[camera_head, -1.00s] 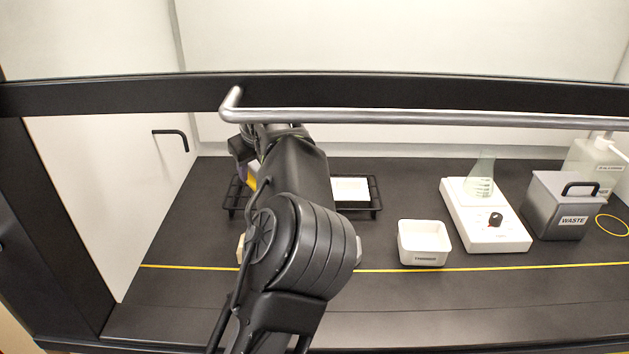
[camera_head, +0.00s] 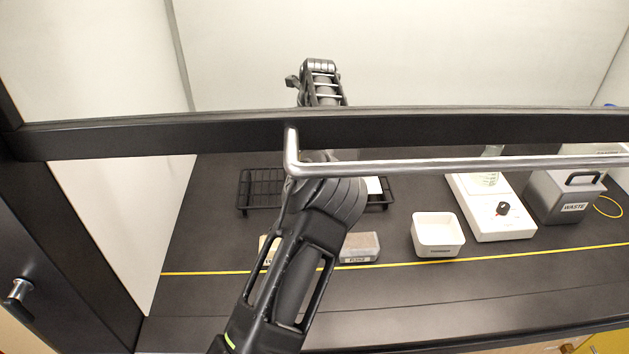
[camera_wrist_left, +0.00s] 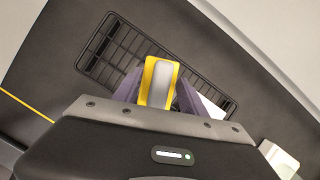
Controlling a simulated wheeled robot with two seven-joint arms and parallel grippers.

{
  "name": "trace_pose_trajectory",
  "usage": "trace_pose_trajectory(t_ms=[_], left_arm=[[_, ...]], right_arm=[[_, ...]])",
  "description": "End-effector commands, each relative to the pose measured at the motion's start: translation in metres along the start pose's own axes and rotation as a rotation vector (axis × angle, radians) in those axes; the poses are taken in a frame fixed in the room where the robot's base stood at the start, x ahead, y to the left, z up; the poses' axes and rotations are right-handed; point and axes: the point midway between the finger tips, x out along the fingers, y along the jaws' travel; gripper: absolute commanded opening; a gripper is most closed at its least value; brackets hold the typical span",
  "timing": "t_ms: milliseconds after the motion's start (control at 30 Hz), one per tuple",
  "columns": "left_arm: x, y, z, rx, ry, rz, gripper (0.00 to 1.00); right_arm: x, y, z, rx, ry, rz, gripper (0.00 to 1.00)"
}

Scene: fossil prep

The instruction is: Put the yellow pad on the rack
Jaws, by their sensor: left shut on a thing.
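The yellow pad (camera_wrist_left: 148,86), with a grey middle, is between the purple-grey fingers of my left gripper (camera_wrist_left: 159,92) in the left wrist view. The gripper is shut on it. The black wire rack (camera_wrist_left: 118,44) lies beyond the pad in that view, its slotted left part bare. I cannot tell the height of the pad over the rack. In the head view the rack (camera_head: 262,188) stands at the back left of the bench, partly behind my left arm. The pad and the fingertips are hidden there. My right gripper is not in view.
A white item (camera_head: 374,185) sits at the rack's right end. In front are a labelled block (camera_head: 360,246), a white tub (camera_head: 438,238), a stirrer (camera_head: 492,210) with a flask, and a waste box (camera_head: 565,198). A metal bar (camera_head: 450,166) crosses before my arm.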

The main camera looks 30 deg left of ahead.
Motion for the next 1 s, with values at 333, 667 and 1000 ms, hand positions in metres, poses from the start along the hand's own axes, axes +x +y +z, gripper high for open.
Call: trace_pose_trajectory(t_ms=[333, 667, 1000], left_arm=[[0.042, 0.0, -0.018, 0.001, 0.001, 0.001, 0.17], [0.045, 0.0, -0.019, 0.001, 0.0, 0.0, 0.17], [0.085, 0.002, -0.036, 0.0, 0.001, 0.002, 0.17]], right_arm=[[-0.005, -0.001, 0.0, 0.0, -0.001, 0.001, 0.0], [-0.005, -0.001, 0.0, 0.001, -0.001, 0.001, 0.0], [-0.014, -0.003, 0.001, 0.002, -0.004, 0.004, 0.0]])
